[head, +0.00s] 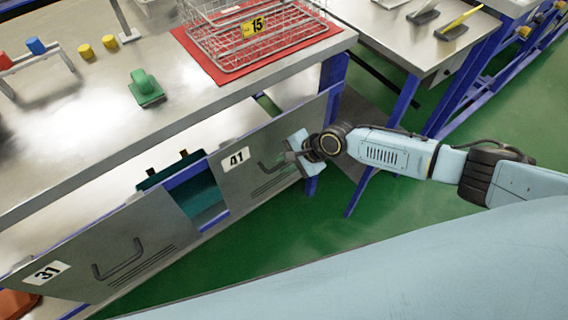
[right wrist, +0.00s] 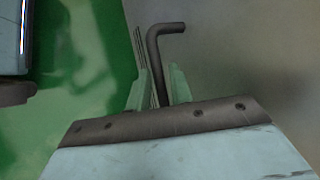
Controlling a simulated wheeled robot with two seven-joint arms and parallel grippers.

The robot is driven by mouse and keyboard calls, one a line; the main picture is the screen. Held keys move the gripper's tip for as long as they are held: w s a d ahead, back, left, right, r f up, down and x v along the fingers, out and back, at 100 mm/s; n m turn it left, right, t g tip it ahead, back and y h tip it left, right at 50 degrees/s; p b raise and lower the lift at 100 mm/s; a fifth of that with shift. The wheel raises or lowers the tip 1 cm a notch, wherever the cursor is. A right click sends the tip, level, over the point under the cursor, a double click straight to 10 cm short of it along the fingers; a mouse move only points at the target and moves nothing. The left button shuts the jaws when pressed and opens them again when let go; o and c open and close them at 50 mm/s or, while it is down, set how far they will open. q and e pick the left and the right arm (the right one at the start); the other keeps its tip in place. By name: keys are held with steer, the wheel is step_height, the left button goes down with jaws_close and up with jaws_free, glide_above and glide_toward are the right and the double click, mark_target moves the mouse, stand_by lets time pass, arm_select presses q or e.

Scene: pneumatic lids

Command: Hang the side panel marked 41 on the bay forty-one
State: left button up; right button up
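The grey side panel marked 41 (head: 235,178) stands below the front edge of the workbench, in line with the panel marked 31. Its dark bent handle (head: 270,166) also shows in the right wrist view (right wrist: 154,50). My right gripper (head: 296,152) is at the right end of this handle. In the right wrist view its two pale green fingers (right wrist: 162,88) lie close on both sides of the handle bar. The gripper hides part of the handle. I cannot tell whether the panel's upper edge is hooked on. My left gripper is not in view.
The panel marked 31 (head: 75,268) hangs at left. Between the panels is an open bay with a teal interior (head: 203,201). Green floor (head: 400,225) is clear.

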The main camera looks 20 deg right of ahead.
steer(key=shift+w+a+f, duration=0.1)
steer(key=shift+f, duration=0.05)
steer(key=shift+c, duration=0.2)
jaws_close()
stand_by(1.2)
steer(key=shift+w+r+p, duration=0.1)
steer(key=shift+r+p, duration=1.55)
steer(key=shift+p, duration=0.25)
